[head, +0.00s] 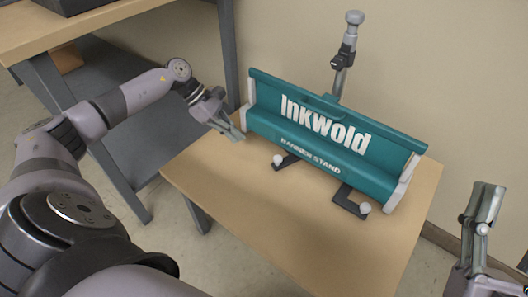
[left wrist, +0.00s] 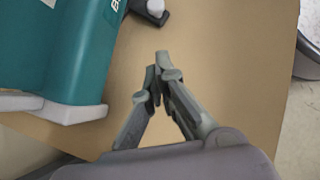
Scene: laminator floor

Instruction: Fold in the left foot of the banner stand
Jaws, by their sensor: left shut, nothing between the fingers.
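The teal banner stand (head: 318,140), lettered Inkwold, lies along the back of a small wooden table. Its left foot (head: 288,163) is a dark bar sticking out from the front edge, with a pale round knob (head: 278,160). Part of this foot shows at the top of the left wrist view (left wrist: 150,8). The right foot (head: 345,200) also sticks out in front, with its own pale knob. My left gripper (head: 238,135) is shut and empty, by the stand's left end and left of the left foot. My right gripper (head: 486,208) is at the right edge, partly cut off.
The table top (head: 235,185) is bare in front of the stand. A grey pole (head: 341,75) with a clamp rises behind the stand, near the wall. A larger workbench (head: 90,30) with grey legs stands at the upper left.

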